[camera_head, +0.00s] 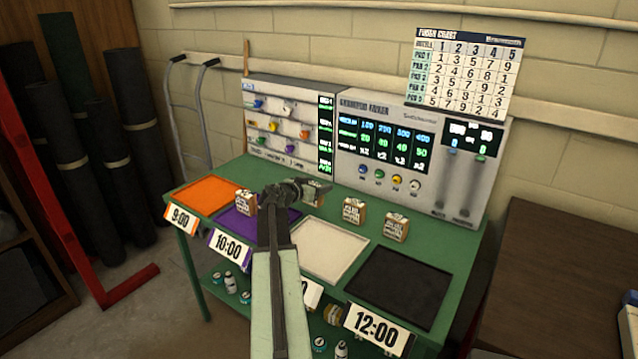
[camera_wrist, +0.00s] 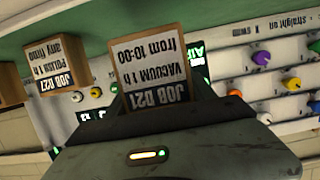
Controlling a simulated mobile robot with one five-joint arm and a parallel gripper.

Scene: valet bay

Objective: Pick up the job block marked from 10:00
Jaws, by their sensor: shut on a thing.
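The green table has orange (camera_head: 207,194), purple (camera_head: 236,226), white (camera_head: 330,250) and black (camera_head: 400,285) squares. Blocks stand at the purple square's left (camera_head: 246,202) and behind the white square (camera_head: 354,210) and black square (camera_head: 396,227). Control panels (camera_head: 385,150) line the back.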

